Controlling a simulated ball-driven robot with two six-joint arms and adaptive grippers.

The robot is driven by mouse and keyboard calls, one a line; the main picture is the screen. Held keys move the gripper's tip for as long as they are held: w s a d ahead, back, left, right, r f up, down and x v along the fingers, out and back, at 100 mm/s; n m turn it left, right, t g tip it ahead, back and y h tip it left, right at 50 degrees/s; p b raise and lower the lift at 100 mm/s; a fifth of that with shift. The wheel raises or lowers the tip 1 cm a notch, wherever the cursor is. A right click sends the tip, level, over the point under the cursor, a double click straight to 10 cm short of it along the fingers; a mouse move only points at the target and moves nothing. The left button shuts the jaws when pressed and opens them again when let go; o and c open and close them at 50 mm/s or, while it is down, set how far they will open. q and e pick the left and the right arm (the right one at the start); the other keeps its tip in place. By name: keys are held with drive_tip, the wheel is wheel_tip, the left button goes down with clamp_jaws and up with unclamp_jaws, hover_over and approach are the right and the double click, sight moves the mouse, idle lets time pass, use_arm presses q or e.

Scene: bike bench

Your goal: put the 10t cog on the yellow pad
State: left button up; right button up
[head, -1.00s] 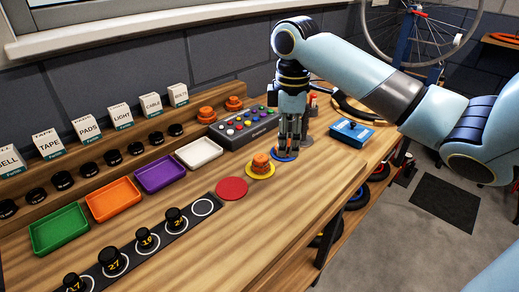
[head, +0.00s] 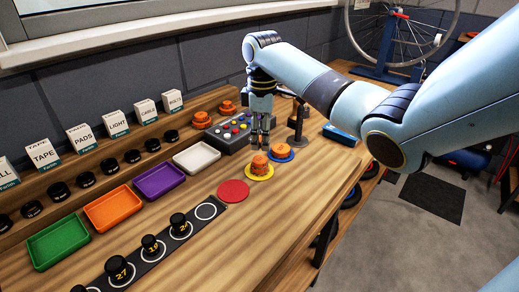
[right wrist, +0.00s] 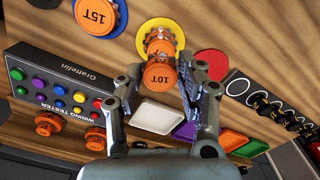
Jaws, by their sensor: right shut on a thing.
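The orange 10T cog (right wrist: 160,76) is between the fingers of my right gripper (right wrist: 162,82), which is shut on it; its label faces the right wrist camera. The yellow pad (right wrist: 178,32) lies just beyond it in that view, with orange toothed parts over the pad. In the head view, my right gripper (head: 261,146) points down just behind the yellow pad (head: 259,178), where orange cog parts (head: 259,164) show. The overlap hides whether the held cog touches anything. My left gripper is not in view.
An orange 15T cog (right wrist: 95,14) sits on the blue pad (head: 281,158) beside the yellow pad. The red pad (head: 233,191) is bare. The wiring tester (head: 228,134) stands close to the gripper's left. A white tray (head: 197,157) and several colored trays lie farther left.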

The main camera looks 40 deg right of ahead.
sight(260, 159)
drive_tip(key=shift+w+a+f, duration=0.2)
drive_tip(key=shift+w+f, duration=0.05)
wheel_tip(260, 159, down, 3)
drive_tip(key=shift+f, duration=0.15)
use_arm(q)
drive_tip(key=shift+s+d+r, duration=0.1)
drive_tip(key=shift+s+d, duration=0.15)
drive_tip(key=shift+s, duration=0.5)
use_arm(e)
drive_tip(key=shift+f, duration=0.35)
drive_tip(key=shift+f, duration=0.1)
drive_tip(key=o, duration=1)
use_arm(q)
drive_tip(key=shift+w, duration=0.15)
use_arm(e)
drive_tip(key=shift+r, duration=0.45)
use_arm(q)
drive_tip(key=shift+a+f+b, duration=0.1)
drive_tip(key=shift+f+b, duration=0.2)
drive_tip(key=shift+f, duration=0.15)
use_arm(e)
wheel_tip(260, 159, up, 11)
drive_tip(key=shift+r, duration=0.2)
